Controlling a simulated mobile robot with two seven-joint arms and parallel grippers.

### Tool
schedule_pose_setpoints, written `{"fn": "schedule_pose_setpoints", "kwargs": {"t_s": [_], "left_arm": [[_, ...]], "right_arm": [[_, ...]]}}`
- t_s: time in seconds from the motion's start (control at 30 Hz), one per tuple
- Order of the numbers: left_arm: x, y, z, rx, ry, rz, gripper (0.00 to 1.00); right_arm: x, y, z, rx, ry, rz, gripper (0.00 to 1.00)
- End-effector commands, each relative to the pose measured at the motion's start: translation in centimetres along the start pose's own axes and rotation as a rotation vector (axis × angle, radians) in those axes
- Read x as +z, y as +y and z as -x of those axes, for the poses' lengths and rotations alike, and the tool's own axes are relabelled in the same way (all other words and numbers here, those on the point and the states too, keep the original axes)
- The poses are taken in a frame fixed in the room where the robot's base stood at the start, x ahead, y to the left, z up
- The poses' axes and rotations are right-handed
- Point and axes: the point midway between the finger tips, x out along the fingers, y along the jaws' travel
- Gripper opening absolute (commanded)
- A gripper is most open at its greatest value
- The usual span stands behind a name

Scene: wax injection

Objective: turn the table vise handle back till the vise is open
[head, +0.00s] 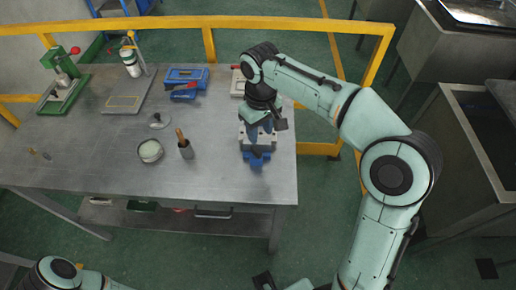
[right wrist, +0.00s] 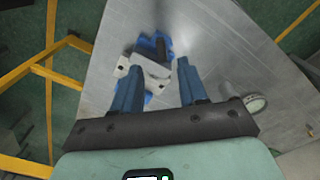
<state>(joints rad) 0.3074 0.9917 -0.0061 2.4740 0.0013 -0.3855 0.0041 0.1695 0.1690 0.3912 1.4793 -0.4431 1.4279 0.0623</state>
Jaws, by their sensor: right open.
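The table vise (head: 257,158) is blue with pale grey jaw blocks and stands at the right front of the metal table (head: 215,130). In the right wrist view the vise (right wrist: 155,68) lies beyond and between my fingers. A dark bar (right wrist: 161,48) shows at its far end; I cannot tell whether it is the handle. How far the jaws are apart is also unclear. My right gripper (right wrist: 158,67) is open and empty, with two blue fingers. In the head view my right gripper (head: 262,125) is just above the vise and hides part of it.
A round tin (head: 150,150) and a dark cup with a wooden-handled tool (head: 186,150) stand left of the vise. A blue device (head: 186,77), a green press (head: 64,78) and a grey stand (head: 128,95) are behind. A yellow rail (head: 200,22) runs behind the table.

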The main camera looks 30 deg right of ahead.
Motion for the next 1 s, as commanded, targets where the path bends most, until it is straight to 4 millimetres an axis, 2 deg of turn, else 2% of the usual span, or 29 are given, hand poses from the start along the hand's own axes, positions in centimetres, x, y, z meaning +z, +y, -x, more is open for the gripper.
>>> {"fn": "schedule_pose_setpoints", "kwargs": {"t_s": [0.03,0.2,0.4,0.6,0.9,0.97,1.0], "left_arm": [[0.1,-0.2,-0.5,-0.001,-0.002,0.001,0.43],[0.2,-0.5,-1.2,-0.002,-0.005,0.002,0.43],[0.3,-0.7,-1.6,-0.002,-0.006,0.002,0.43],[0.3,-0.7,-1.8,-0.002,-0.007,0.002,0.43],[0.3,-0.7,-1.8,-0.002,-0.006,0.002,0.43],[0.3,-0.7,-1.8,-0.002,-0.006,0.002,0.43],[0.3,-0.7,-1.8,-0.002,-0.007,0.002,0.43]], "right_arm": [[0.1,0.0,-1.5,-0.001,-0.006,0.0,0.43],[0.1,-0.1,-5.2,-0.002,-0.007,0.002,0.43],[0.1,0.0,-8.5,-0.001,-0.004,0.0,0.43],[0.0,0.0,-10.0,-0.001,-0.002,0.001,0.43],[0.0,0.0,-10.1,-0.001,0.0,0.001,0.43],[0.0,0.0,-10.1,-0.001,0.0,0.001,0.26],[0.0,0.0,-10.1,-0.001,0.0,0.001,0.13]]}}
